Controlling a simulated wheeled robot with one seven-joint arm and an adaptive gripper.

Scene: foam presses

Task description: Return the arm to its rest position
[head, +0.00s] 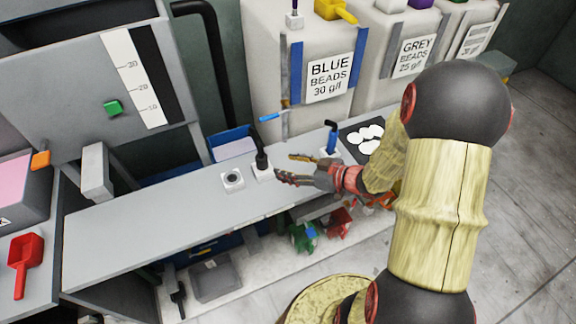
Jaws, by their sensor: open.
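My gripper (287,168) is at the end of my arm, over the grey bench (130,222) near its middle. Its dark fingers point left and are spread apart, with nothing seen between them. A black-handled tool (262,160) stands upright in a white block just left of the fingertips. In this view I cannot tell whether the fingers touch it. My arm reaches in from the right and hides part of the bench's right end.
A white block with a round hole (232,179) sits farther left. A blue-handled tool (332,137) stands behind my gripper, beside a black mat (352,127) with white discs. Labelled bead bins (305,60) line the back. A red scoop (25,262) lies at left.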

